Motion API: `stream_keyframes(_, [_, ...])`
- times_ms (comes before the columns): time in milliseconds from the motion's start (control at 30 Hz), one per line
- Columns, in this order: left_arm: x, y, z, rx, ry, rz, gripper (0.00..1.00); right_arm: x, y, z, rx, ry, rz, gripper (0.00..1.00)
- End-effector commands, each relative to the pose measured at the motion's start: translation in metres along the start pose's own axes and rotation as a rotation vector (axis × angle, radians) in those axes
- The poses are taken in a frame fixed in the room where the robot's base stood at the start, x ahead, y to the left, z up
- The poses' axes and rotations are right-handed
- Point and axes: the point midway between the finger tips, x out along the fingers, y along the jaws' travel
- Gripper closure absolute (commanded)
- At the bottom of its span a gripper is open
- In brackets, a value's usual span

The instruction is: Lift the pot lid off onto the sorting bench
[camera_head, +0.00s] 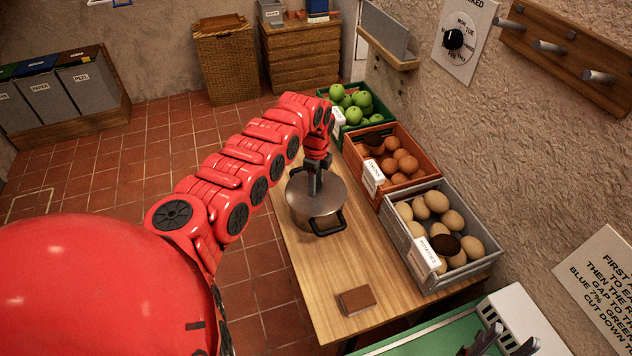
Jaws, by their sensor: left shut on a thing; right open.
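A steel pot (303,220) with dark side handles stands on the wooden sorting bench (325,268). Its round steel lid (332,199) covers the pot's top; I cannot tell whether there is a gap between lid and rim. My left gripper (316,190) points down at the middle of the lid and is shut on its knob, which the fingers hide. My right gripper (503,343) shows only as dark fingertips at the bottom right edge, apart and empty, away from the pot.
Crates of green apples (357,106), onions (403,160) and potatoes (452,218) line the bench's right side by the wall. A small brown block (357,300) lies near the front. Bare bench lies between pot and block. A green surface (425,338) is at bottom right.

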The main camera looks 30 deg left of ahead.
Motion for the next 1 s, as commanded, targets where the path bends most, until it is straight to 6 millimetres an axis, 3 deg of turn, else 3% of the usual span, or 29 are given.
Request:
stream_keyframes(67, [0.0, 0.0, 0.0, 0.0, 0.0, 0.0, 1.0, 0.0, 0.0, 0.0, 0.0, 0.0, 0.0, 0.5])
stream_keyframes(100, [0.0, 0.0, 0.0, 0.0, 0.0, 0.0, 0.6, 0.0, 0.0, 0.0, 0.0, 0.0, 0.0, 0.5])
stream_keyframes(333, [0.0, 0.0, 0.0, 0.0, 0.0, 0.0, 1.0, 0.0, 0.0, 0.0, 0.0, 0.0, 0.0, 0.5])
stream_keyframes(633, [-0.002, 0.0, 0.0, 0.0, 0.0, 0.0, 1.0, 0.002, 0.0, 0.0, 0.0, 0.0, 0.0, 0.5])
stream_keyframes(1000, [-0.019, 0.0, 0.0, 0.0, -0.001, 0.0, 1.0, 0.012, 0.001, -0.002, 0.0, 0.0, 0.0, 0.5])
